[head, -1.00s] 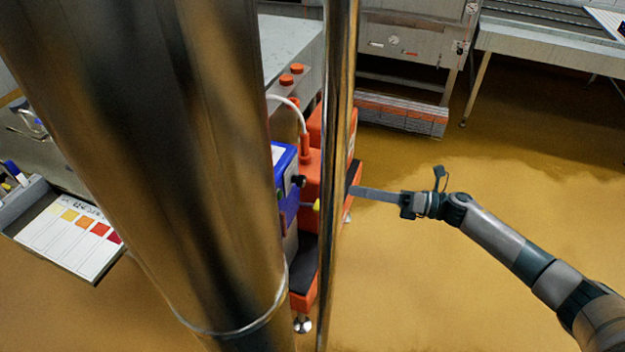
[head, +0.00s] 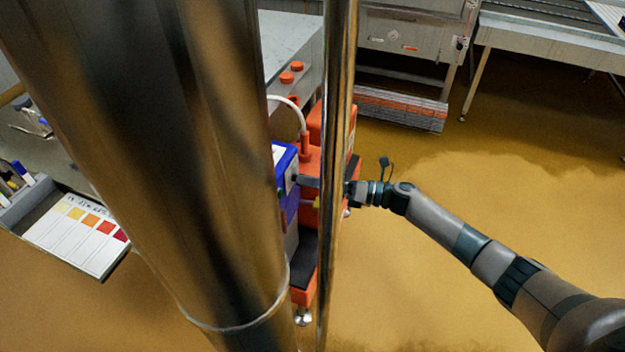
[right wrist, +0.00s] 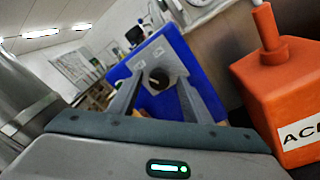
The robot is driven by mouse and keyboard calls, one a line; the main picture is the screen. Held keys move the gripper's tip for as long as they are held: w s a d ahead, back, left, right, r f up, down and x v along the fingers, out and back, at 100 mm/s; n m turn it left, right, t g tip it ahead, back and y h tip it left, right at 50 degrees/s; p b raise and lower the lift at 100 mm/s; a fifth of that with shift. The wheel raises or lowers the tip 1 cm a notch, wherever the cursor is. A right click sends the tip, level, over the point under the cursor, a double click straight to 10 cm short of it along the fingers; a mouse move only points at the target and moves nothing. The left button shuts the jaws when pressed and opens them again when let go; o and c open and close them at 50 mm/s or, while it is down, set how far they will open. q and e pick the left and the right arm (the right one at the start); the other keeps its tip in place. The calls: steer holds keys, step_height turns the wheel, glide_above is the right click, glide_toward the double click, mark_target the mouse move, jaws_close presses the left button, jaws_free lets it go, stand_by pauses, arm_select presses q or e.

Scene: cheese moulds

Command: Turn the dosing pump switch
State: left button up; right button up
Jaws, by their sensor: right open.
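The dosing pump is a blue box (head: 286,157) beside the orange container, seen in the head view between two shiny metal columns. In the right wrist view its blue housing (right wrist: 205,92) has a grey face plate carrying a round black switch knob (right wrist: 158,77) with a light mark. My right gripper (head: 300,181) reaches the pump's front from the right, passing behind the thin column. In the right wrist view its open fingers (right wrist: 158,88) point at the knob, one on each side; I cannot tell whether they touch it. My left gripper is not in view.
An orange container (right wrist: 282,90) with a white label stands close on the right of the pump. The thick column (head: 150,170) and thin column (head: 338,150) block much of the head view. A colour chart (head: 78,235) lies at left. Open floor is at right.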

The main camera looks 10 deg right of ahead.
steer(key=c, duration=1.1)
steer(key=shift+o, duration=0.2)
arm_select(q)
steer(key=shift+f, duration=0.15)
arm_select(e)
steer(key=shift+m, duration=0.5)
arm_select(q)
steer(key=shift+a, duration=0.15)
arm_select(e)
steer(key=shift+f+m+t, duration=0.15)
steer(key=shift+m+t, duration=0.2)
steer(key=shift+m, duration=2.6)
steer(key=shift+f+m+t, duration=0.1)
steer(key=shift+m+t, duration=0.25)
steer(key=shift+m, duration=2.6)
